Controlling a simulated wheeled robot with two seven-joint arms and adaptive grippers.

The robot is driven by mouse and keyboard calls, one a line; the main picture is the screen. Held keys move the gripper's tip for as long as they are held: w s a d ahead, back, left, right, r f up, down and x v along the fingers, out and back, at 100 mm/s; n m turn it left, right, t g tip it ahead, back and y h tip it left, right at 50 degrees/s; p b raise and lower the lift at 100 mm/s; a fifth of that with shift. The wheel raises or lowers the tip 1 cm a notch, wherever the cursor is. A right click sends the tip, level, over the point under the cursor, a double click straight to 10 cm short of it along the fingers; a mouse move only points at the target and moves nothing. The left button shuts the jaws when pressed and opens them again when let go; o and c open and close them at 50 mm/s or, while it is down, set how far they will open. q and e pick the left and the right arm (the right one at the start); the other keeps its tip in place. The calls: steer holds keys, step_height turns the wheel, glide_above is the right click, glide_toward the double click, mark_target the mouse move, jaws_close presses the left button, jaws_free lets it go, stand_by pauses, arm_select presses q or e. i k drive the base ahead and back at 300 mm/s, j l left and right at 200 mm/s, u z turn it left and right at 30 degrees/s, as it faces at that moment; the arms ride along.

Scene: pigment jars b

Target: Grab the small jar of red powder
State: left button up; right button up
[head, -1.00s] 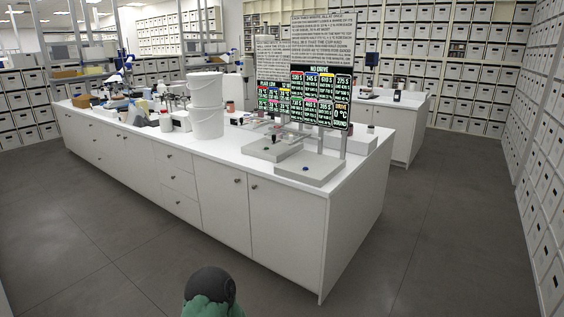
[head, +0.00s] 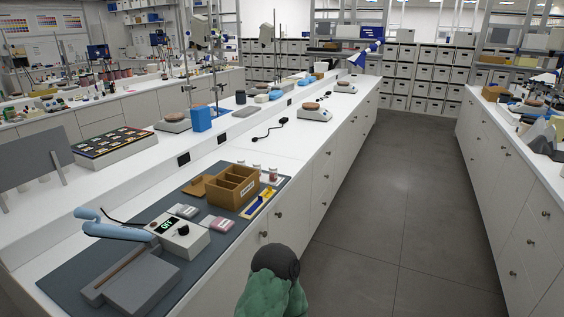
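Small jars (head: 272,174) with clear or whitish sides and some reddish-brown colour stand just behind a brown divided box (head: 231,187) on the near bench. They are too small for me to tell which one holds red powder. A row of small reddish jars also stands on the far left bench (head: 114,74), too distant to make out. Neither of my grippers is in view.
Beyond are scales (head: 315,113) and a black cable (head: 268,134).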

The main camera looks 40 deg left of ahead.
mark_target(273, 170)
steer(key=i+u, duration=0.3)
steer(key=u, duration=0.15)
steer(key=i+l+u, duration=0.1)
steer(key=i+u, duration=0.3)
steer(key=i+l+u, duration=0.15)
steer(key=u, duration=0.3)
steer(key=i+l+u, duration=0.3)
steer(key=u, duration=0.15)
steer(key=i+l+u, duration=0.2)
steer(key=l+u, duration=0.25)
steer(key=j, duration=0.1)
